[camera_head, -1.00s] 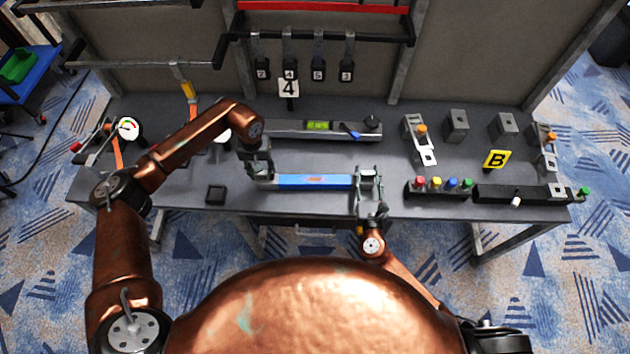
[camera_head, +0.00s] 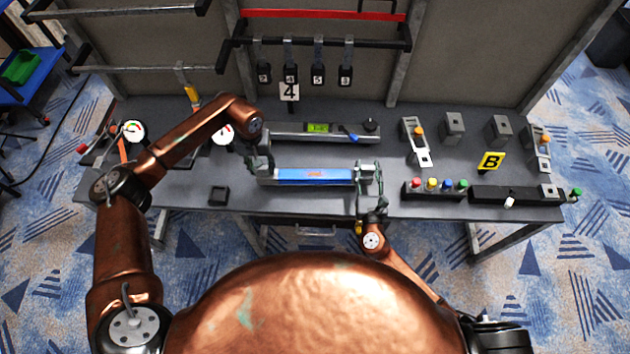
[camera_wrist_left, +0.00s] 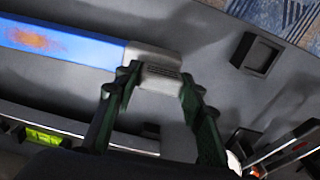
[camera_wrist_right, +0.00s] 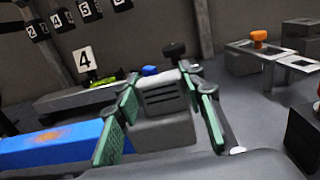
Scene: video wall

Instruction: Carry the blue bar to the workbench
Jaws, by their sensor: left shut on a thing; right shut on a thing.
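The blue bar (camera_head: 313,175) is level over the grey workbench (camera_head: 300,206), with grey end blocks and an orange mark on its middle. My left gripper (camera_head: 262,165) is shut on its left end block, which shows between green fingers in the left wrist view (camera_wrist_left: 158,70). My right gripper (camera_head: 369,180) is shut on its right end block, seen between green pads in the right wrist view (camera_wrist_right: 163,105). Whether the bar touches the bench top is hard to tell.
Behind the bar lies a grey unit with a green display (camera_head: 318,128). A row of coloured knobs (camera_head: 434,184) stands to the right, and a small dark square tray (camera_head: 219,195) to the left. A "4" sign (camera_head: 289,92) and hanging padlocks are at the back.

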